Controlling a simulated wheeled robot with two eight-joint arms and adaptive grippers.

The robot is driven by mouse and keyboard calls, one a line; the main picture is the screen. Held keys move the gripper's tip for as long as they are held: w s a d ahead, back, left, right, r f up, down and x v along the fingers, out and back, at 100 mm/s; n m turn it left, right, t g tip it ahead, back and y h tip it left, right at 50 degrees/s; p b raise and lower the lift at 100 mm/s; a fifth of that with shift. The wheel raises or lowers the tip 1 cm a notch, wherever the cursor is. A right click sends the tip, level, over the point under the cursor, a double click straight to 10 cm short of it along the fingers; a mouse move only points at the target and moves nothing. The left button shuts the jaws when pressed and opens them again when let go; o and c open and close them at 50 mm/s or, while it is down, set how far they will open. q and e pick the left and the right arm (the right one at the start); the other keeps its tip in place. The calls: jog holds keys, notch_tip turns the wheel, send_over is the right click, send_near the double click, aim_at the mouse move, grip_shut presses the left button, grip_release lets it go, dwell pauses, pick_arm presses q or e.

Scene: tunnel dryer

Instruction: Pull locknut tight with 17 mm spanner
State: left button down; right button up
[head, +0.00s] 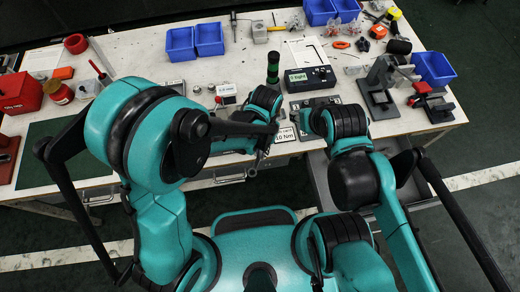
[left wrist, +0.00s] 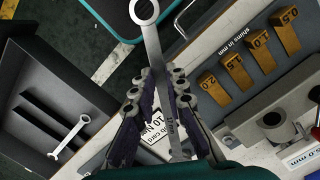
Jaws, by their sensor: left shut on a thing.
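My left gripper (head: 262,148) is at the front edge of the bench in the head view. In the left wrist view it (left wrist: 158,95) is shut on a steel spanner (left wrist: 156,45). The spanner is partly hidden by my fingers. My right gripper (head: 312,120) is over the bench near a dark plate; whether it is open or shut does not show. I cannot make out the locknut.
An open drawer (left wrist: 25,110) holds another spanner (left wrist: 70,135). Several brass shims (left wrist: 238,73) stand in a row. A display box (head: 310,78), a dark green cylinder (head: 273,66), a 10 Nm card (head: 284,135), blue bins (head: 209,39) and a small press (head: 380,85) stand on the bench.

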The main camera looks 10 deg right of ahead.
aim_at(261, 152)
pick_arm(q)
jog(key=shift+w+d+f+b, duration=0.1)
jog(key=shift+w+f+b, duration=0.1)
jog(key=shift+f+b, duration=0.4)
jog(key=shift+w+f+b, duration=0.2)
jog(key=shift+f+b, duration=0.1)
jog(key=shift+f, duration=0.55)
jog(key=shift+w+d+r, duration=0.1)
jog(key=shift+w+d, duration=0.15)
jog(key=shift+w, duration=0.55)
jog(key=shift+w+d, duration=0.2)
jog(key=shift+w, duration=0.55)
jog(key=shift+w+a, duration=0.15)
